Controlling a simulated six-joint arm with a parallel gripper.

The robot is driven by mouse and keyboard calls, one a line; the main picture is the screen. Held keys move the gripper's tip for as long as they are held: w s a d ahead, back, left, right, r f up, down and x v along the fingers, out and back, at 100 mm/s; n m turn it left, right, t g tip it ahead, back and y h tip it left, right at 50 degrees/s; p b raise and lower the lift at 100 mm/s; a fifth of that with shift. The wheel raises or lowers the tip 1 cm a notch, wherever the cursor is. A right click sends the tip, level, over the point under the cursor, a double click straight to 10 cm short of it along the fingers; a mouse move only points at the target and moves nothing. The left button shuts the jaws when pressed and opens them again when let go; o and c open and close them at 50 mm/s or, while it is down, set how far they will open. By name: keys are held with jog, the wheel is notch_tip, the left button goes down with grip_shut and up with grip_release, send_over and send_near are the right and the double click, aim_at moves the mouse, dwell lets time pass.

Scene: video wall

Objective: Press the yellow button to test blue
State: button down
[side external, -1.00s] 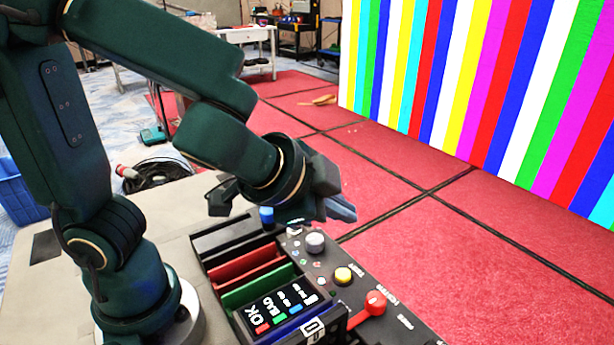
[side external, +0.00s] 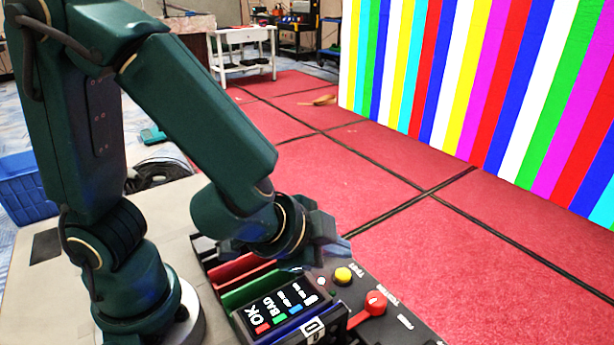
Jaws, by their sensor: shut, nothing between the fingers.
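The yellow button (side external: 343,275) sits on the black control box (side external: 385,290), beside the white TEST lettering, and is fully visible. My gripper (side external: 338,250) is shut and empty. In the picture it is low over the far part of the box, just above and left of the yellow button; I see no contact with the button. My gripper hides the grey and blue buttons on that part of the box. The video wall (side external: 480,80) shows vertical stripes in several colours, blue among them.
A red knob (side external: 375,302) stands close to the yellow button. A blue crate (side external: 25,190) is at the far left.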

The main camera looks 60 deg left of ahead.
aim_at(336, 280)
jog(key=shift+f, duration=1)
jog(key=shift+f, duration=0.1)
dwell(1.3)
jog(key=shift+f, duration=0.3)
jog(key=shift+f, duration=0.45)
dwell(0.6)
dwell(0.3)
jog(key=shift+r, duration=0.85)
notch_tip(336, 280, up, 5)
jog(key=shift+r, duration=0.1)
dwell(0.3)
